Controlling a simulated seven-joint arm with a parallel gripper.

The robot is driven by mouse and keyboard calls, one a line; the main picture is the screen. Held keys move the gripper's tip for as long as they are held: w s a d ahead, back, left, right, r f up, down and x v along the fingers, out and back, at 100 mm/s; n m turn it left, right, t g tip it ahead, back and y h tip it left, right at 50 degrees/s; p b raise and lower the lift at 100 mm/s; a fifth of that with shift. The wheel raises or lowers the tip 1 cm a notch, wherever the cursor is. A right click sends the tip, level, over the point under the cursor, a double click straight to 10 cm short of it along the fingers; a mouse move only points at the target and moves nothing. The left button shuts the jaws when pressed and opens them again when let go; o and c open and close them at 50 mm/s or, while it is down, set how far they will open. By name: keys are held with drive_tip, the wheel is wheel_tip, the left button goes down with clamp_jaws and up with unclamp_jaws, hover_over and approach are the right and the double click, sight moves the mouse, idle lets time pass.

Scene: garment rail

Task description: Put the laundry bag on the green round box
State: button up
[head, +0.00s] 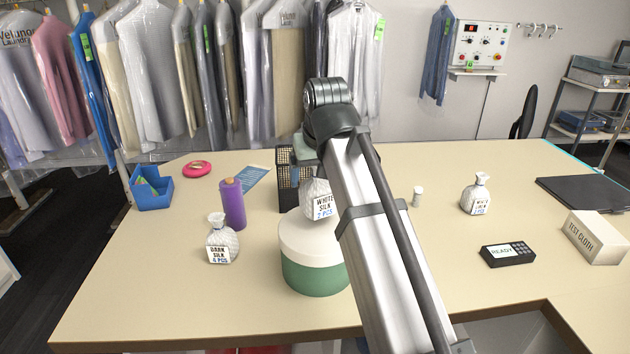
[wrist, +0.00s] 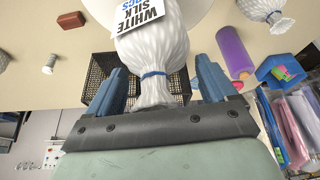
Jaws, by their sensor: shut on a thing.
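My gripper (wrist: 161,72) is shut on the tied neck of a white laundry bag (wrist: 160,45) with a "WHITE SILK 2 PCS" tag. In the head view this bag (head: 310,187) hangs upright over the back part of the green round box's (head: 316,277) white lid. I cannot tell whether the bag's bottom touches the lid. My arm hides the bag's right side and part of the box. Two similar bags stand on the table: one tagged "DARK SILK 4 PCS" (head: 222,243) left of the box, and another (head: 475,195) at the right.
A black mesh basket (head: 287,190) is close behind the held bag.

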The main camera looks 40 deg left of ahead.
drive_tip(key=shift+f, duration=0.9)
drive_tip(key=shift+f, duration=0.1)
drive_tip(key=o, duration=1.4)
drive_tip(key=v, duration=1.2)
drive_tip(key=shift+a, duration=0.1)
